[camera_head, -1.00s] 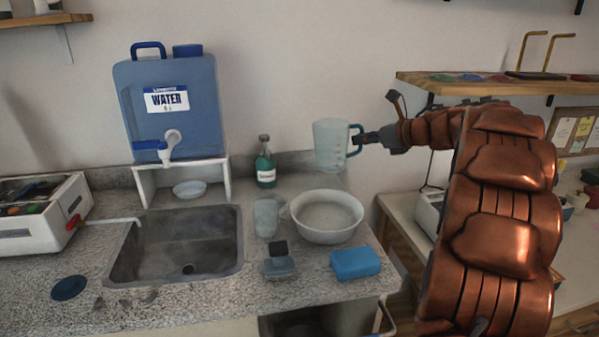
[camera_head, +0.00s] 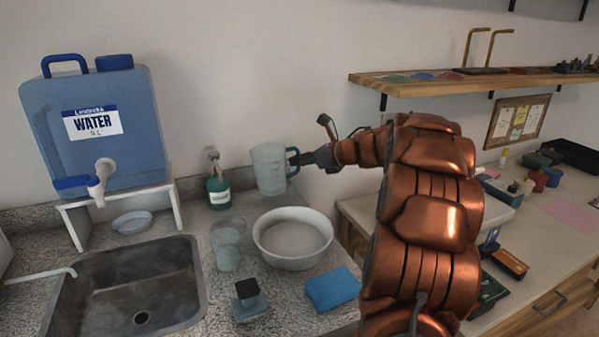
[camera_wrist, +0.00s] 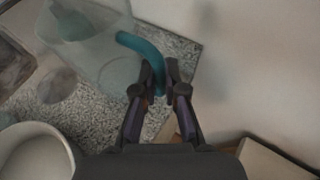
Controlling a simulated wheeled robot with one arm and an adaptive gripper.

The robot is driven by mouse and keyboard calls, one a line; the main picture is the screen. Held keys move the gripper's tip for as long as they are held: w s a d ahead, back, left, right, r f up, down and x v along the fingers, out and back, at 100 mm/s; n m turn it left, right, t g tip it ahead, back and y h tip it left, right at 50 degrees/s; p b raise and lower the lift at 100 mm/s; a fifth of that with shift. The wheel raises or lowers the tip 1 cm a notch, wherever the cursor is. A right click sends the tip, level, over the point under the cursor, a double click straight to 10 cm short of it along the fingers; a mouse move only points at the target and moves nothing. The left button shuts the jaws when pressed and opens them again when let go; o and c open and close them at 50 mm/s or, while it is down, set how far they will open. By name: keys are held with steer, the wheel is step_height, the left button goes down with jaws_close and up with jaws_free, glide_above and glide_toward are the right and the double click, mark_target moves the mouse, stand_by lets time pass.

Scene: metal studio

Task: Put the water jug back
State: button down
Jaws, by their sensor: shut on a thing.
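The water jug (camera_head: 269,168) is a clear, pale measuring jug with a teal handle. My gripper (camera_head: 306,158) is shut on the jug's handle from the right. In the wrist view the fingertips (camera_wrist: 160,88) close on the teal handle (camera_wrist: 143,50), and the see-through jug body (camera_wrist: 85,35) is at the upper left.
The white bowl (camera_head: 293,238), a clear glass (camera_head: 227,246), a green bottle (camera_head: 218,190) and a blue sponge (camera_head: 333,288) stand on the counter. A blue water tank (camera_head: 98,130) stands behind the sink (camera_head: 130,290). A wooden shelf (camera_head: 430,88) hangs at right.

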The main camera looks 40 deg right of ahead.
steer(key=shift+f, duration=1.75)
steer(key=shift+f, duration=0.15)
steer(key=c, duration=1.2)
jaws_free()
steer(key=shift+c, duration=0.2)
steer(key=shift+r, duration=0.2)
steer(key=shift+s+d, duration=0.2)
steer(key=shift+s, duration=0.1)
steer(key=b+v, duration=0.1)
steer(key=v, duration=1)
steer(key=shift+s+b, duration=0.2)
steer(key=shift+b, duration=0.2)
steer(key=shift+r, duration=0.15)
